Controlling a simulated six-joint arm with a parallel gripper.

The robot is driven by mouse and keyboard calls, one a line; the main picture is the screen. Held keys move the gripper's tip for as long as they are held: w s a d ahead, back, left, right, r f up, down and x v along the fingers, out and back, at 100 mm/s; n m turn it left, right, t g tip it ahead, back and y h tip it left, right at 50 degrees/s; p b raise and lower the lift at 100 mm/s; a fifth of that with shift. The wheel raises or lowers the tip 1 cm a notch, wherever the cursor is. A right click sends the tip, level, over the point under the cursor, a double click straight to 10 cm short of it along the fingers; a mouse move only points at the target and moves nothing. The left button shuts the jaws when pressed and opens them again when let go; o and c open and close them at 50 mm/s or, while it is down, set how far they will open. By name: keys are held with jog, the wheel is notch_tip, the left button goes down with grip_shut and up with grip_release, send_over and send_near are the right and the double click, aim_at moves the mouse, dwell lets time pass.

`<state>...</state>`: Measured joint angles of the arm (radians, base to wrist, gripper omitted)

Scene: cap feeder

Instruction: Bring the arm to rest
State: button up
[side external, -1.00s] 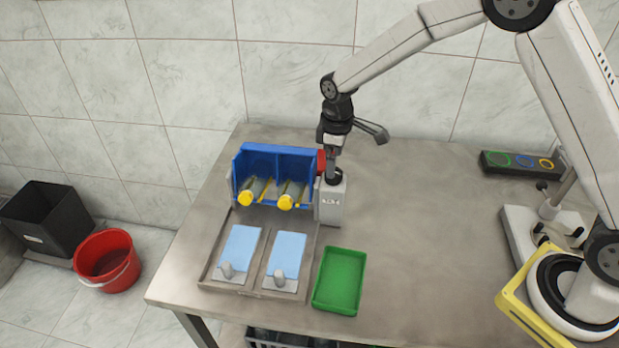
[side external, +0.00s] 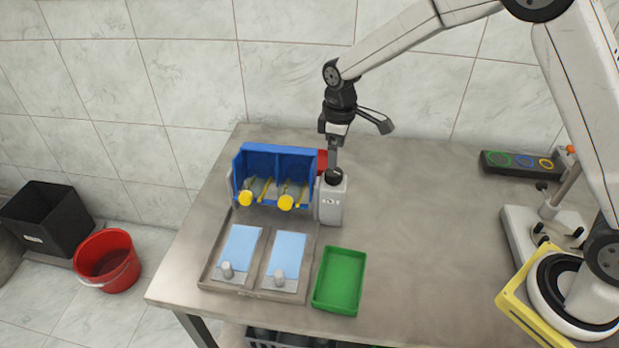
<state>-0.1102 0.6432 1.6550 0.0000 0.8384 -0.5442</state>
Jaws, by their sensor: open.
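My gripper (side external: 333,166) points down just above the black top of a grey-white box-shaped unit (side external: 332,204) on the table. The jaws are small in this view and I cannot see anything held between them. Whether the fingertips touch the black top cannot be told. My arm reaches in from the right, over the table.
Left of the unit stands a blue two-bay bin (side external: 275,163) with yellow-capped cylinders (side external: 286,202). In front are a grey tray (side external: 213,273) with blue pads and a green tray (side external: 340,281). A control panel (side external: 518,163) lies at the right. The table's middle right is clear.

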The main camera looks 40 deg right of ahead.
jog(key=s+d+r+m+t, duration=0.1)
jog(key=s+d+m, duration=0.1)
jog(key=s, duration=0.8)
jog(key=s+d+r+m+t, duration=0.1)
jog(key=s+d+m, duration=0.2)
jog(key=s, duration=0.7)
jog(key=m, duration=0.2)
jog(key=shift+s+d+m+t, duration=0.2)
jog(key=shift+s+m+t, duration=0.05)
jog(key=shift+m+t, duration=0.05)
